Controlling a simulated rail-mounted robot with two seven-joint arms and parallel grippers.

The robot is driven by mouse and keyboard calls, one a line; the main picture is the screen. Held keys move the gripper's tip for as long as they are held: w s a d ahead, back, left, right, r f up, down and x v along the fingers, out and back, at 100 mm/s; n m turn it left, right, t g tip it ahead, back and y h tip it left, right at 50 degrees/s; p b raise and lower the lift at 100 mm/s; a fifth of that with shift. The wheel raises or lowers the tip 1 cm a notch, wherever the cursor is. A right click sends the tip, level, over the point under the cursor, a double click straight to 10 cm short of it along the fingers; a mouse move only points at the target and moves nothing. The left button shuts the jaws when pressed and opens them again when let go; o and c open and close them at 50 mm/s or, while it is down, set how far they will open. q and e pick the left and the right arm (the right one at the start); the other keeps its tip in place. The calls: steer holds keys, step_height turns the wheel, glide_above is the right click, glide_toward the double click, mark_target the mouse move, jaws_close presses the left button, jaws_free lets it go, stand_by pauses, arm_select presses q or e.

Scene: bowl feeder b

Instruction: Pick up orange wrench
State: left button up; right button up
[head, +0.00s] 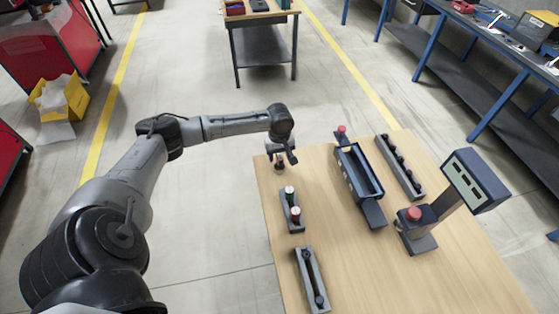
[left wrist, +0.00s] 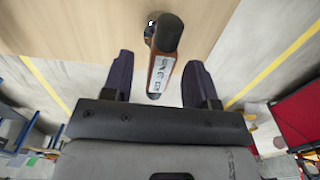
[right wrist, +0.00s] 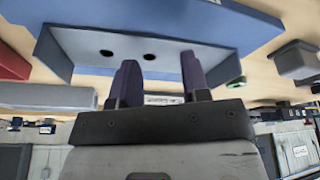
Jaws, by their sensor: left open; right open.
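A dark-topped tool with orange-brown sides and a white label (left wrist: 163,68), which looks like the orange wrench, shows in the left wrist view. It lies between the fingers of my left gripper (left wrist: 160,60), with a gap on each side. In the head view my left gripper (head: 282,156) hangs at the table's far left corner. A small dark and orange piece (head: 279,165) shows just below it, partly hidden. My left gripper is open and not closed on it. My right gripper (right wrist: 157,72) is open and empty in the right wrist view, beside a blue box.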

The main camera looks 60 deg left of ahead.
arm_select(q)
step_height(320, 180, down, 2)
steer(key=shift+f, duration=0.25)
jaws_close()
stand_by(0.4)
